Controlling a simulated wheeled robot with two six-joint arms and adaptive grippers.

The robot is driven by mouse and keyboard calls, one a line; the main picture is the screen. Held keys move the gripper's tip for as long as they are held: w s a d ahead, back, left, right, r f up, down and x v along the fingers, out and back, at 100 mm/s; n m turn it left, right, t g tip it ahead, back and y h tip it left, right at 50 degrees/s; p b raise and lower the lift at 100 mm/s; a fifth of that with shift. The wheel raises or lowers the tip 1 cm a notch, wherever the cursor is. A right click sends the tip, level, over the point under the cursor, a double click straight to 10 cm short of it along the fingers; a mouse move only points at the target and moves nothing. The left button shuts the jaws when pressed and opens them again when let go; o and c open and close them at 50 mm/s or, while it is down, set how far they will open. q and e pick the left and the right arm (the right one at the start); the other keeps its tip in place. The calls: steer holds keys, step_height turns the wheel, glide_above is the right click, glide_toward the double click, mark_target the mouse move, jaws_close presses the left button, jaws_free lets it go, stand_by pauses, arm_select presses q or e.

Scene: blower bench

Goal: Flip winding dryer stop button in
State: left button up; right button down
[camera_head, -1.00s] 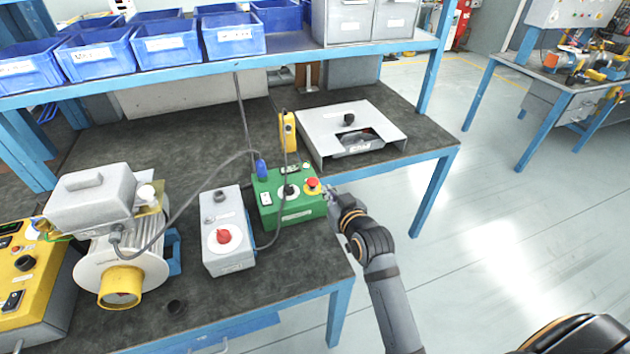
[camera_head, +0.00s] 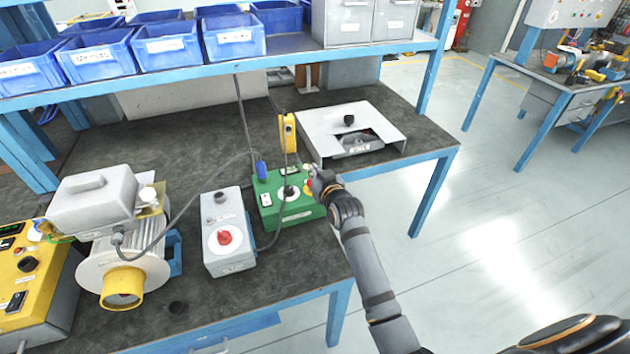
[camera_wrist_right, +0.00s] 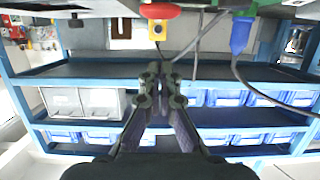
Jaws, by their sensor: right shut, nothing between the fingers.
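The green control box (camera_head: 292,213) stands on the bench, with a black knob on a white disc in the middle of its top. Its red stop button (camera_head: 309,184) at the right end is partly hidden by my right gripper (camera_head: 314,173). The gripper is shut and empty, right at the button in the head view; I cannot tell whether it touches it. In the right wrist view the red button (camera_wrist_right: 160,11) is at the top edge, apart in the picture from the shut fingertips (camera_wrist_right: 161,72). My left gripper is out of view.
A blue plug (camera_head: 262,171) with a cable is at the box's back left. A grey box with a red knob (camera_head: 224,237) stands left of it. A yellow pendant (camera_head: 287,133) and a light grey open housing (camera_head: 338,118) are behind. A shelf with blue bins (camera_head: 166,47) hangs above.

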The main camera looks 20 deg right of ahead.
steer(key=f, duration=0.3)
steer(key=shift+s+f, duration=0.25)
steer(key=shift+f, duration=0.25)
steer(key=shift+f, duration=0.9)
